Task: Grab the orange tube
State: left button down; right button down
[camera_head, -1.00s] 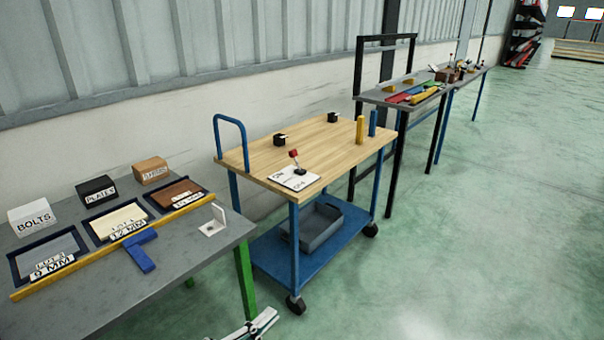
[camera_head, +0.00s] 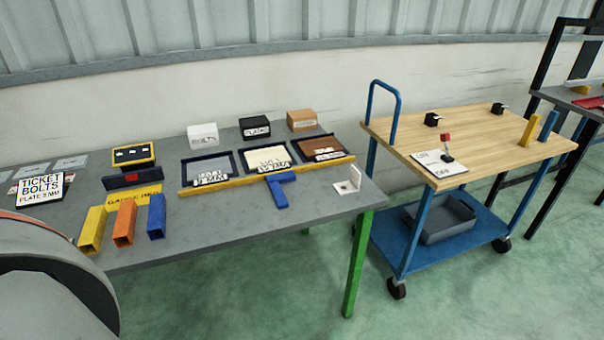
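The orange tube (camera_head: 125,223) is a short square hollow tube lying on the grey table (camera_head: 230,222) near its front edge, at the left of the head view. It lies between a yellow tube (camera_head: 92,230) on its left and a blue tube (camera_head: 156,216) on its right, with narrow gaps. Its open end faces me. Neither of my grippers shows in the head view now.
Behind the tubes are a yellow label strip, a ticket sign (camera_head: 40,188) and trays behind a yellow rail (camera_head: 215,184). A blue angled piece (camera_head: 277,190) lies right of them. A wooden-topped cart (camera_head: 470,140) stands to the right. Green floor in front is clear.

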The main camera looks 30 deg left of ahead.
aim_at(123, 232)
jog(key=u, duration=0.45)
jog(key=j+u, duration=0.1)
jog(key=u, duration=0.75)
jog(key=i+u, duration=0.1)
jog(key=u, duration=0.75)
